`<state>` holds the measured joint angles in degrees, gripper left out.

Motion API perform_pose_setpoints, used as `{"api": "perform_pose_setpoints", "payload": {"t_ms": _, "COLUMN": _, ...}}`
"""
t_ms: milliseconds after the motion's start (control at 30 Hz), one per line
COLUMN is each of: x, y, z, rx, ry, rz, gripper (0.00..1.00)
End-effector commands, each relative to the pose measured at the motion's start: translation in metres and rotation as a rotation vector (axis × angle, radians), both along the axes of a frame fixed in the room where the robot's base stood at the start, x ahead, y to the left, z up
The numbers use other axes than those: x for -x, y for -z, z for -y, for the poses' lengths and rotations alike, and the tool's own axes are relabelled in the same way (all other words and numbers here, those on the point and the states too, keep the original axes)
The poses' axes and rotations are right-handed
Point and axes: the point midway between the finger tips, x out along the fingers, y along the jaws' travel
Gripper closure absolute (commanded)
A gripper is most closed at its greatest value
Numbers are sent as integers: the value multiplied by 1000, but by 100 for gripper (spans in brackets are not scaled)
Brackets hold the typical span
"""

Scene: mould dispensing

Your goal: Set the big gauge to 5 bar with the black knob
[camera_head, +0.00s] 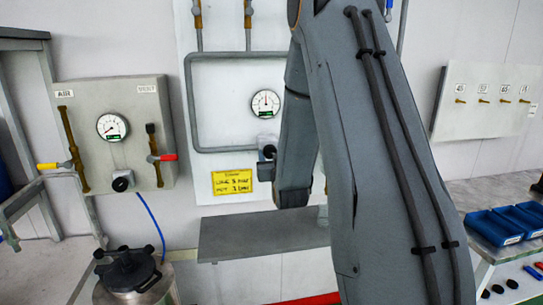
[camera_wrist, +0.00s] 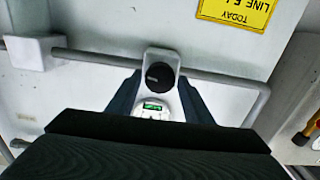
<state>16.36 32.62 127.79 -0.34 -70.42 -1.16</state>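A round white gauge (camera_head: 265,103) with a green display is on the middle wall panel. Its needle points roughly straight up; the numbers are too small to read. The black knob (camera_head: 268,152) sits below it, beside my gripper (camera_head: 265,171), which is partly hidden by my arm. In the wrist view, which is upside down, the black knob (camera_wrist: 160,75) on its light mount lies between the tips of my open gripper (camera_wrist: 159,82). A gap shows on each side. The gauge (camera_wrist: 152,107) is partly covered by my gripper. I cannot tell how deep the fingers reach around the knob.
A second gauge (camera_head: 112,127) with its own black knob (camera_head: 121,181) is on the left panel, between yellow and red-handled valves. A grey pipe (camera_head: 188,105) frames the middle gauge. A yellow note (camera_head: 232,183) hangs below, above a grey shelf (camera_head: 235,240). Blue bins (camera_head: 493,228) stand right.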

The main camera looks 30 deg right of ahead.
Motion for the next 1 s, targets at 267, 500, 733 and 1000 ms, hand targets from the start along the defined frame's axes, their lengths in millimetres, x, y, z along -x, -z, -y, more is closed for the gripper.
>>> {"api": "perform_pose_setpoints", "payload": {"t_ms": 267, "x": 0, "y": 0, "z": 0, "rx": -4, "ry": 0, "rz": 1, "gripper": 86}}
{"api": "perform_pose_setpoints", "payload": {"t_ms": 500, "x": -1, "y": 2, "z": 0, "rx": -148, "ry": 0, "rz": 46, "gripper": 86}}
{"api": "perform_pose_setpoints", "payload": {"t_ms": 733, "x": 0, "y": 2, "z": 1, "rx": -349, "ry": 0, "rz": 102, "gripper": 86}}
{"api": "perform_pose_setpoints", "payload": {"t_ms": 1000, "x": 0, "y": 0, "z": 0, "rx": -422, "ry": 0, "rz": 120, "gripper": 86}}
